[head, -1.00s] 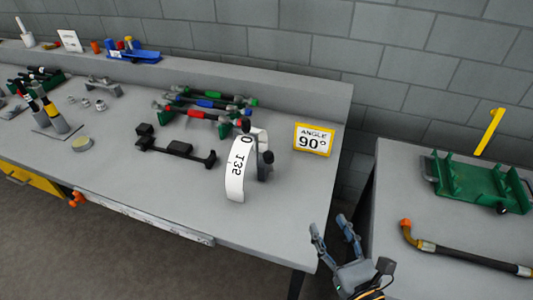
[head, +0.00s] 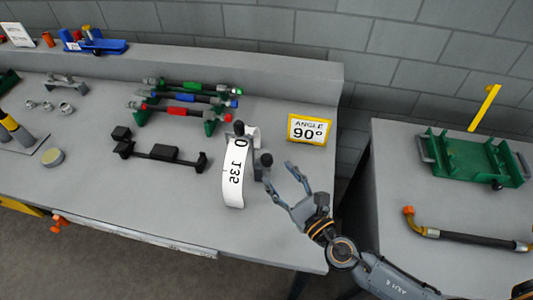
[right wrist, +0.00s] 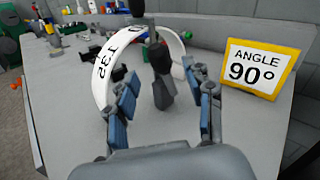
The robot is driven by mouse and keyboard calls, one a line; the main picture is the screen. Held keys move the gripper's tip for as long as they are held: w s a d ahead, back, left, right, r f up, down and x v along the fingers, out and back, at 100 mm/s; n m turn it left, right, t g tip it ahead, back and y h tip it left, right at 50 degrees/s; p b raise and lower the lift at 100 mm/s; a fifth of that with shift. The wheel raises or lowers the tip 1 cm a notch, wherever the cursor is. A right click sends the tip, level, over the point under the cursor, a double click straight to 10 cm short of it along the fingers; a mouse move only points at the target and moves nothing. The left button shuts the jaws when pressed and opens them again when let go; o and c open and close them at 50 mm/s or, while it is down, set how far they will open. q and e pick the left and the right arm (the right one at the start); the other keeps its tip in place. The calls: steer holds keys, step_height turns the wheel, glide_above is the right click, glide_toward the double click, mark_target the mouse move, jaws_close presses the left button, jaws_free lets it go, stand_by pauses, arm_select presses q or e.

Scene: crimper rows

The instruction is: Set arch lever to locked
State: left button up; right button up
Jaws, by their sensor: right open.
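The arch lever device stands on the grey bench, with a white arch (head: 236,178) marked 0 and 135 and dark knobs, one (head: 266,160) on the side near my gripper. My right gripper (head: 279,173) is open just right of this knob, fingers pointing at it. In the right wrist view the arch (right wrist: 104,75) rises behind the fingers, and a dark lever handle (right wrist: 160,58) shows between the open fingers (right wrist: 163,80). I cannot tell whether they touch it. No locked mark is legible. My left gripper is out of view.
A yellow-framed sign reading ANGLE 90° (head: 309,129) stands right of the arch. A black fixture (head: 165,153) and hoses with coloured ends (head: 190,98) lie to the left. A second table with a green cradle (head: 470,158) and a bent hose (head: 465,236) is at right.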

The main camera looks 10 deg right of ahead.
mark_target(270, 164)
steer(key=x, duration=0.4)
steer(key=shift+r+p, duration=0.1)
steer(key=shift+p, duration=0.2)
steer(key=shift+x, duration=0.95)
steer(key=shift+w+a, duration=0.15)
steer(key=shift+w, duration=0.25)
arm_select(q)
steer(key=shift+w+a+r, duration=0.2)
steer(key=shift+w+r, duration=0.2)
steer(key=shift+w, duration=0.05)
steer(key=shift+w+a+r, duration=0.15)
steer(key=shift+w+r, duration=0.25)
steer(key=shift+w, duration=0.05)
arm_select(e)
jaws_close()
